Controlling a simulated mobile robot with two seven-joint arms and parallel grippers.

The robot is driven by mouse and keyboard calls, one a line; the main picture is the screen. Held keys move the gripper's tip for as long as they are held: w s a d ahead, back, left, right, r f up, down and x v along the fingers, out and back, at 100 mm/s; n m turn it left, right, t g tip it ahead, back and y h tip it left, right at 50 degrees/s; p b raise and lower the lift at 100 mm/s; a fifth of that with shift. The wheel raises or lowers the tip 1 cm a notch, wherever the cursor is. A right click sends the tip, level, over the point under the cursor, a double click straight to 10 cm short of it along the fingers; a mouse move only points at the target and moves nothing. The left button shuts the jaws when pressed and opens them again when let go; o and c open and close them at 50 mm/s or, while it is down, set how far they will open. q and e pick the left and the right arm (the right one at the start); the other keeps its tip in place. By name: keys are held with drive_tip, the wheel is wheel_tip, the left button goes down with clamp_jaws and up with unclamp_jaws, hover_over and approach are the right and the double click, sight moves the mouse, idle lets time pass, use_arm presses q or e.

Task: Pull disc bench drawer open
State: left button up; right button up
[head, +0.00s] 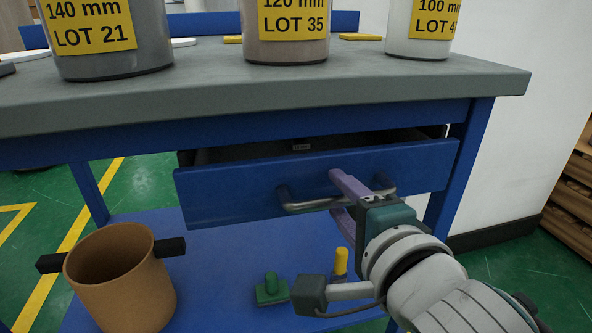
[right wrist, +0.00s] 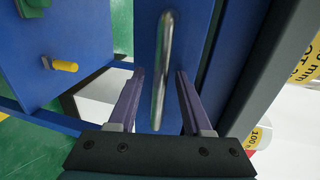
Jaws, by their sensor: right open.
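The blue drawer (head: 240,190) sits under the grey bench top (head: 300,92) and stands partly open, with its dark inside showing over the front panel. A bar handle (head: 300,204) runs across its front; it also shows in the right wrist view (right wrist: 163,65). My right gripper (head: 338,195) is at the right part of the handle, one purple finger above the bar and one below. In the right wrist view its fingers (right wrist: 159,76) are apart on both sides of the bar, with gaps. My left gripper is not in view.
Large labelled rolls (head: 110,50) stand on the bench top. On the blue lower shelf (head: 215,260) are a brown pot (head: 120,285) with black side handles, a green piece (head: 271,289) and a yellow peg (head: 341,262). A blue leg (head: 462,160) stands right of the drawer.

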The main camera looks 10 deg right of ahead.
clamp_jaws()
idle(1.4)
